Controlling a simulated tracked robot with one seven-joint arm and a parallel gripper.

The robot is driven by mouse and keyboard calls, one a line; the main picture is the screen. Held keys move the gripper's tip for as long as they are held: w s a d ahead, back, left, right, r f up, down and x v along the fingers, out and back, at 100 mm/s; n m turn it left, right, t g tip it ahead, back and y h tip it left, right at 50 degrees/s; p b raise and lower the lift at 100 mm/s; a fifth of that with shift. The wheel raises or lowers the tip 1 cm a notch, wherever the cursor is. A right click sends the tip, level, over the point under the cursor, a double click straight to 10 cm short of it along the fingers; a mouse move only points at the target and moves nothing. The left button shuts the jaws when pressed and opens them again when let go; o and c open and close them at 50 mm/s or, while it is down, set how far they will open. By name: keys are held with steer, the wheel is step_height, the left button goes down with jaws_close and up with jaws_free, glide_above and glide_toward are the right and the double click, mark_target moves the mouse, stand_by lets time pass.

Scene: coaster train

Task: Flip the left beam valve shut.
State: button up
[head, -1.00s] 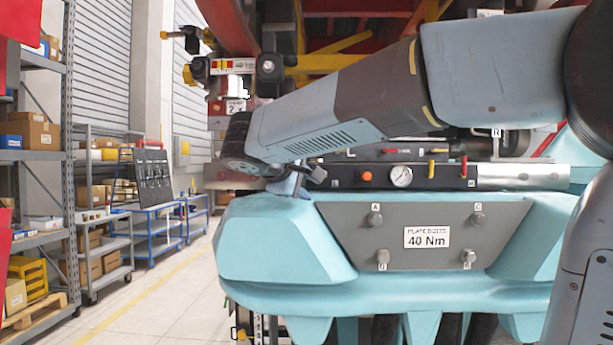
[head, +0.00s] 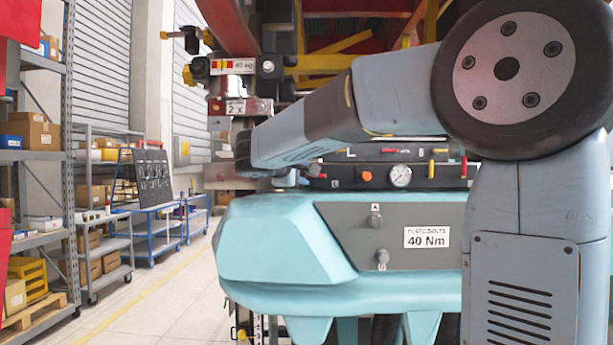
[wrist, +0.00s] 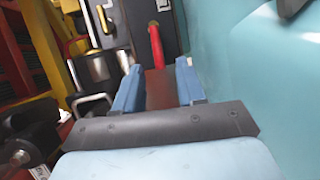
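A dark valve panel (head: 345,183) runs along the top of the teal body, with an L mark above it. A red lever (head: 390,150) lies beside the L mark, and another bit of red (head: 314,169) shows near my gripper. In the wrist view a red lever (wrist: 156,46) stands out from a dark panel, just beyond and between my fingertips. I cannot tell for certain which lever this is. My gripper (wrist: 157,68) is open, its two blue fingers apart with nothing held. In the head view my forearm and wrist mostly hide it.
A gauge (head: 400,176), an orange button (head: 367,176) and yellow levers (head: 438,151) sit to the right along the panel. The teal body (head: 280,245) lies close below. In the wrist view, teal surface (wrist: 225,60) is close on the right.

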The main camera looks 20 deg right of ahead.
steer(key=shift+x, duration=1.65)
steer(key=shift+c, duration=0.3)
jaws_close()
